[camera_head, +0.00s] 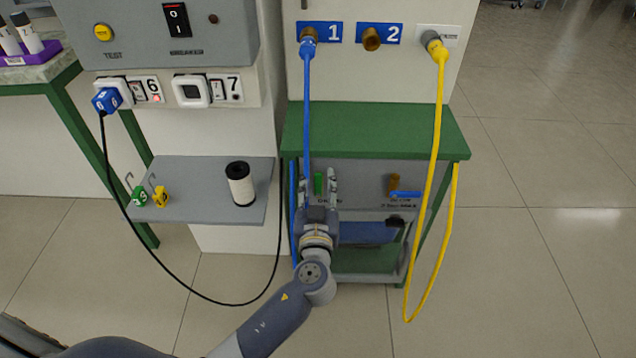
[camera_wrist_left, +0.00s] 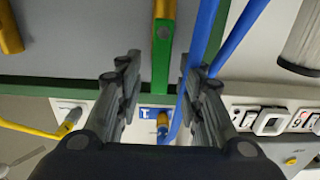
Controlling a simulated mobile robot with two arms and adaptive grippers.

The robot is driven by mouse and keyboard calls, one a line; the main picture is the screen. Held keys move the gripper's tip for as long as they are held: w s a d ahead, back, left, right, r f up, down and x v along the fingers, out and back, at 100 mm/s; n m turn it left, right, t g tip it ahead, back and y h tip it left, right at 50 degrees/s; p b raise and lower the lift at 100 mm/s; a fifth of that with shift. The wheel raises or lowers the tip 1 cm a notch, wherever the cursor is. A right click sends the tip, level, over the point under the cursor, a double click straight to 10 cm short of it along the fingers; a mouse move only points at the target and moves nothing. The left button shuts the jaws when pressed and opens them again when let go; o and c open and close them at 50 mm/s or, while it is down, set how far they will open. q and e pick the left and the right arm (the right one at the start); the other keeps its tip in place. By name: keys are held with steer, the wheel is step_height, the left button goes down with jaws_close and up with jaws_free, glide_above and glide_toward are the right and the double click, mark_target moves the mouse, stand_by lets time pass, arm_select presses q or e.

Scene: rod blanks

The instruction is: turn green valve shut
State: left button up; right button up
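The green valve handle (camera_head: 320,183) is on the front of the grey cabinet under the green bench top. In the left wrist view the green handle (camera_wrist_left: 161,60) is a straight bar on a brass fitting. My left gripper (camera_head: 319,178) is in front of it, with one finger on each side. In the left wrist view the fingers of my left gripper (camera_wrist_left: 161,60) are open, with a gap on both sides of the handle. The blue hose (camera_head: 306,110) hangs close by and passes next to one finger. My right gripper is not in view.
A brass valve with a blue handle (camera_head: 406,194) is to the right. A yellow hose (camera_head: 436,130) hangs in a loop at the right. A grey shelf (camera_head: 210,175) at the left bears a white cylinder (camera_head: 240,184) and green and yellow tags. Open floor lies to the right.

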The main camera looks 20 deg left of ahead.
arm_select(q)
jaws_close()
